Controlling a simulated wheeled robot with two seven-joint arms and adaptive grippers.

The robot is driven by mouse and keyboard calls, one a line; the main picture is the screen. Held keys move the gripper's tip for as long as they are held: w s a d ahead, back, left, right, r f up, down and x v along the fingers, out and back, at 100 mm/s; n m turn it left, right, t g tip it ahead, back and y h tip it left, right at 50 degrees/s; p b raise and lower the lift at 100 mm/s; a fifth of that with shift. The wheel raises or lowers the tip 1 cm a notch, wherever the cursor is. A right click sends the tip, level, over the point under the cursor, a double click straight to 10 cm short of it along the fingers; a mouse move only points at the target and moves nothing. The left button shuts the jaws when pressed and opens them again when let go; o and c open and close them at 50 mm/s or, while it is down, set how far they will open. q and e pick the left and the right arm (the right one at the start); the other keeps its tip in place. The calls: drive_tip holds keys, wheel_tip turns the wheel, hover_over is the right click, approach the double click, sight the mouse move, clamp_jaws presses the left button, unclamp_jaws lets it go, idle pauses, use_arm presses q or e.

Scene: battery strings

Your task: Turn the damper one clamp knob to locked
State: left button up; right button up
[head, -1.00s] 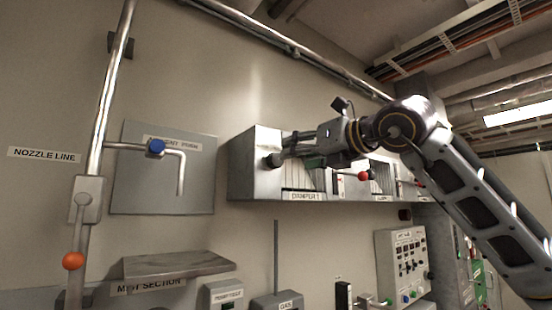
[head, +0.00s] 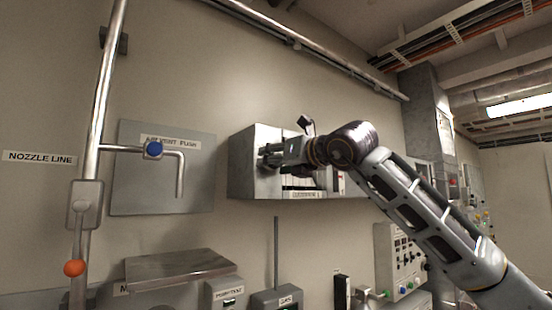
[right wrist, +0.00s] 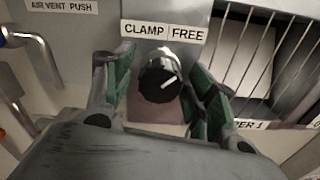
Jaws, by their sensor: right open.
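The damper one clamp knob (right wrist: 160,78) is a black round knob with a white pointer line, on the grey damper box. In the right wrist view the label (right wrist: 164,31) above it reads "CLAMP FREE", and the pointer line slants up to the right. My right gripper (right wrist: 165,90) is open, with its green-padded fingers on either side of the knob; I cannot tell whether they touch it. In the head view my right gripper (head: 268,154) is at the left front of the damper box (head: 243,175) and hides the knob. My left gripper is not in view.
The slatted damper opening (right wrist: 253,60) is right of the knob. An air vent panel (head: 135,190) with a blue-knobbed pipe (head: 153,149) is on the wall to the left. A metal shelf (head: 180,268) and boxes (head: 277,300) are below. Wall between is bare.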

idle(0.3)
drive_tip(key=c, duration=1)
drive_tip(key=shift+c, duration=0.2)
